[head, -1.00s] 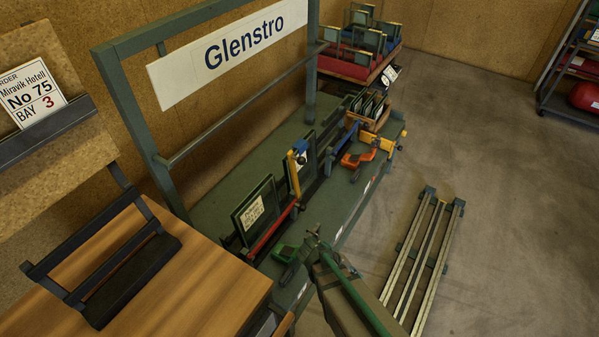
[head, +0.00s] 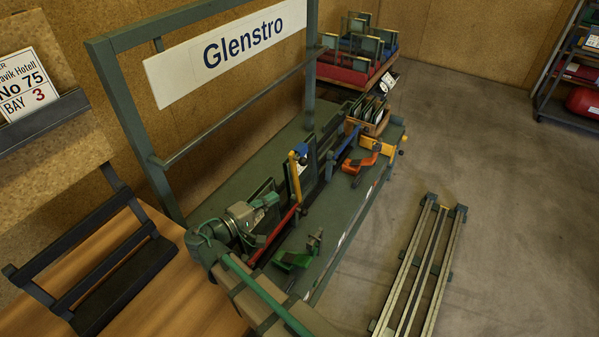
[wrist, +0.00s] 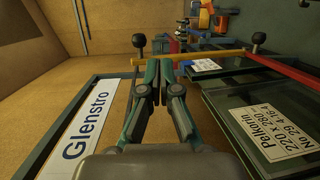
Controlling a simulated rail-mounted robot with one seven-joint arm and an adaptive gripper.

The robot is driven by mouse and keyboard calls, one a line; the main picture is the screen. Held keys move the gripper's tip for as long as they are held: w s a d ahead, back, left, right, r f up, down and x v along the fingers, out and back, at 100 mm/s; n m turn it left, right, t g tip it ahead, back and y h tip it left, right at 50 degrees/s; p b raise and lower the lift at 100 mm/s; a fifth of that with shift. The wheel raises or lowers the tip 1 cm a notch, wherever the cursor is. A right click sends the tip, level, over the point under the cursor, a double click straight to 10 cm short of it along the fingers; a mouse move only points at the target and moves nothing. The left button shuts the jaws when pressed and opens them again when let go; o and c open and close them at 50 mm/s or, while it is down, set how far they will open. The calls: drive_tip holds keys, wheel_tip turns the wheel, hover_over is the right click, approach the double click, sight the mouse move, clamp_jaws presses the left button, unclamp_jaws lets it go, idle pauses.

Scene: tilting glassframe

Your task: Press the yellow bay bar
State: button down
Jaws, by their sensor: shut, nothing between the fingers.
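The yellow bar (head: 293,178) stands upright on the green bench, near the far end of the red bar. In the wrist view the yellow bar (wrist: 205,57) runs across the picture, with a dark knob by each end. My gripper (head: 274,199) is shut and empty, left of the yellow bar, above the glass frames. In the wrist view my fingertips (wrist: 159,63) overlap the yellow bar toward its left end and hide a short piece of it. Whether they touch it I cannot tell; in the head view a small gap shows.
A labelled glass panel (wrist: 265,125) stands close on the right in the wrist view. A green clamp (head: 297,258) and an orange clamp (head: 358,163) rest on the bench. The Glenstro sign (head: 230,50) hangs behind.

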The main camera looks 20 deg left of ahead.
sight(300, 164)
drive_tip(key=shift+t, duration=0.5)
drive_tip(key=a+r, duration=0.1)
drive_tip(key=s+r, duration=0.1)
drive_tip(key=a+r, duration=0.1)
drive_tip(key=shift+s+a, duration=0.3)
drive_tip(key=shift+w, duration=0.15)
drive_tip(key=p+x, duration=0.3)
drive_tip(key=x, duration=1.1)
drive_tip(key=shift+f, duration=0.15)
drive_tip(key=shift+a, duration=0.1)
